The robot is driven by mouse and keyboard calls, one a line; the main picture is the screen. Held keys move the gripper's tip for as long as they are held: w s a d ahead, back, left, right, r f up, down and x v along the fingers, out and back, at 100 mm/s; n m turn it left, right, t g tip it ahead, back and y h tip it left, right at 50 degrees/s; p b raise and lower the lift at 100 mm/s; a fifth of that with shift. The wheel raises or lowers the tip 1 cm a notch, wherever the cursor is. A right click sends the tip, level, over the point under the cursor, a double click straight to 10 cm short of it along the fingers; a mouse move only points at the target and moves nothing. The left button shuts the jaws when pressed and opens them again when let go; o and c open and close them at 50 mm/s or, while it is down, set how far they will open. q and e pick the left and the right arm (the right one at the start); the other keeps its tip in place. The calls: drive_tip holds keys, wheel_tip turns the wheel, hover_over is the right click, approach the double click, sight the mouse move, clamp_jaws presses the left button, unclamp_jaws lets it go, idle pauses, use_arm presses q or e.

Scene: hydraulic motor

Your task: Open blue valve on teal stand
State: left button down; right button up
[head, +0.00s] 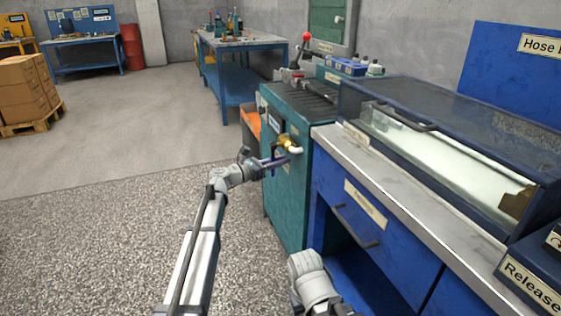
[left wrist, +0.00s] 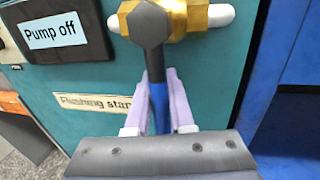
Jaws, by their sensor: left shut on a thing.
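The teal stand (head: 288,190) is left of the blue workbench, with a brass valve (head: 285,141) with white pipe ends on its front. The valve also shows at the top of the left wrist view (left wrist: 190,18). Its blue handle (left wrist: 158,108) hangs down from a grey hub (left wrist: 148,24). My left gripper (head: 278,162) is at the stand's front, just below the valve body. In the left wrist view its pale purple fingers (left wrist: 160,85) are shut on the blue handle from both sides. Only part of my right arm shows; its gripper is not seen.
A "Pump off" label (left wrist: 53,31) is left of the valve, and a partly hidden label (left wrist: 95,102) sits below it. The blue workbench (head: 368,215) with drawer handles stands close on the right. Open floor (head: 100,210) lies to the left.

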use_arm(q)
drive_tip(key=shift+s, duration=0.1)
idle(0.8)
drive_tip(key=n, duration=0.1)
drive_tip(key=s+n+p, duration=0.1)
drive_tip(key=n, duration=0.1)
drive_tip(key=shift+s+d+r+g+p, duration=0.2)
drive_tip(key=shift+s+d+g+p, duration=0.1)
drive_tip(key=shift+d, duration=0.05)
drive_tip(key=shift+s+d+r+n+y+p, duration=0.2)
drive_tip(key=shift+s+n+p, duration=0.25)
drive_tip(key=shift+n, duration=0.4)
drive_tip(key=shift+s+d+r+n+y+p, duration=0.15)
drive_tip(key=shift+s+n+p, duration=0.25)
drive_tip(key=shift+n, duration=0.45)
drive_tip(key=shift+f, duration=0.1)
drive_tip(key=c, duration=0.8)
unclamp_jaws()
drive_tip(key=shift+g, duration=0.3)
drive_tip(key=shift+p+v, duration=0.45)
drive_tip(key=shift+v, duration=3.45)
